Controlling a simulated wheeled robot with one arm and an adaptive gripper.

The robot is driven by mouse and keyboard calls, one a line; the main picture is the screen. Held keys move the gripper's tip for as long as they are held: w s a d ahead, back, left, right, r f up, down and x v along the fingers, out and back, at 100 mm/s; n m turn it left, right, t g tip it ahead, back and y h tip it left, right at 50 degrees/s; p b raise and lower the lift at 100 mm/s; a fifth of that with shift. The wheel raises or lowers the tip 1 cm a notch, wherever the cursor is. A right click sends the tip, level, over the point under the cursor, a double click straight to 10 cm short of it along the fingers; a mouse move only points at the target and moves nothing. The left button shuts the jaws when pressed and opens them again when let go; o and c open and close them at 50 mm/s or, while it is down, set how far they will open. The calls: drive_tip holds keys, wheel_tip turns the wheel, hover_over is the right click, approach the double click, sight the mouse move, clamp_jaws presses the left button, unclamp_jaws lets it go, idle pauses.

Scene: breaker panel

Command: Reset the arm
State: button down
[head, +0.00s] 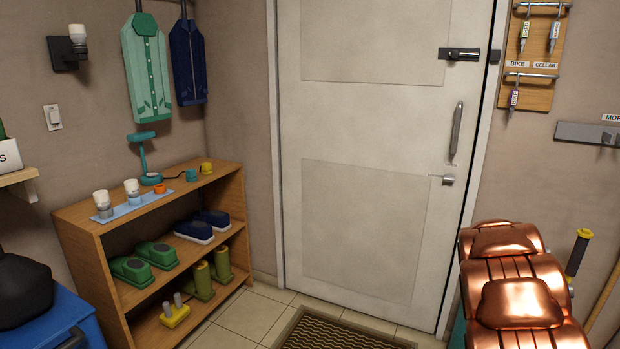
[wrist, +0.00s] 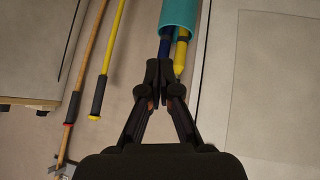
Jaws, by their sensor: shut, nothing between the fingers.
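My gripper (wrist: 160,70) is shut and empty in the wrist view. Its two dark fingertips meet at the middle of the picture. A teal cylindrical holder (wrist: 180,14) shows just beyond the fingertips, with a yellow handle (wrist: 181,55) and a dark blue one sticking out of it. The fingertips overlap these handles in the picture; I cannot tell how far apart they are. My gripper's fingers do not show in the head view.
A white door (head: 370,130) is closed. A wooden shelf (head: 75,215) with shoes, boots and lamps stands left. A blue box (head: 80,312) is at lower left. A key board (head: 530,60) hangs right. A yellow pole (wrist: 112,50) and a wooden pole (wrist: 85,70) show in the wrist view.

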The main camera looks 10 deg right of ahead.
drive_tip(key=s+a+r+n+g+y+p, duration=0.1)
drive_tip(key=s+a+r+g+p, duration=0.1)
drive_tip(key=s+a+r+p, duration=0.6)
drive_tip(key=s+a+r+n+g+y+p, duration=0.15)
drive_tip(key=s+a+r, duration=0.35)
drive_tip(key=a+r, duration=0.8)
drive_tip(key=s+a+r+n+g+y+p, duration=0.1)
drive_tip(key=s+a+r+p, duration=0.3)
drive_tip(key=s+a, duration=0.6)
drive_tip(key=s+a+r+n+g+y+p, duration=0.2)
drive_tip(key=s+a+r+n+y+p, duration=0.1)
drive_tip(key=s+a, duration=0.8)
wheel_tip(320, 180, up, 4)
drive_tip(key=a+n+p, duration=0.1)
drive_tip(key=a+p, duration=0.1)
drive_tip(key=shift+s+a+f, duration=0.15)
drive_tip(key=shift+s+a, duration=0.1)
drive_tip(key=shift+a, duration=0.15)
drive_tip(key=shift+d+y, duration=0.1)
drive_tip(key=shift+y, duration=0.15)
